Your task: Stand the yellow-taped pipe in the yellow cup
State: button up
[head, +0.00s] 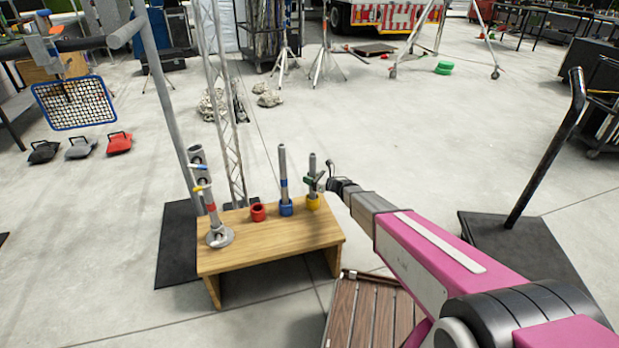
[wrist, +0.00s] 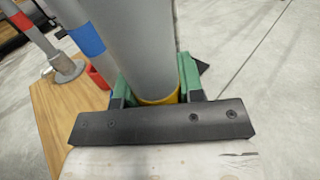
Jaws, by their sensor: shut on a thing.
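The yellow-taped pipe (head: 312,162) is grey and stands roughly upright over the yellow cup (head: 313,203) at the right end of the wooden bench. My gripper (head: 316,181) is shut on the pipe, its green fingers on either side of it. In the wrist view, the pipe (wrist: 135,45) fills the middle between the fingers (wrist: 158,85). A yellow band shows low on it there; I cannot tell whether it is tape or cup rim. The pipe's lower end is hidden, so I cannot tell how deep it sits.
On the bench (head: 270,239), a blue-taped pipe (head: 283,165) stands in a blue cup (head: 286,208). The red cup (head: 258,212) looks empty. A red-taped pipe (head: 212,212) stands in a grey flanged base (head: 219,237) at the left. A slatted wooden platform (head: 372,315) lies in front.

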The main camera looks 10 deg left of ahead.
jog(key=shift+f, duration=1.65)
jog(key=o, duration=1.1)
jog(key=v, duration=1.1)
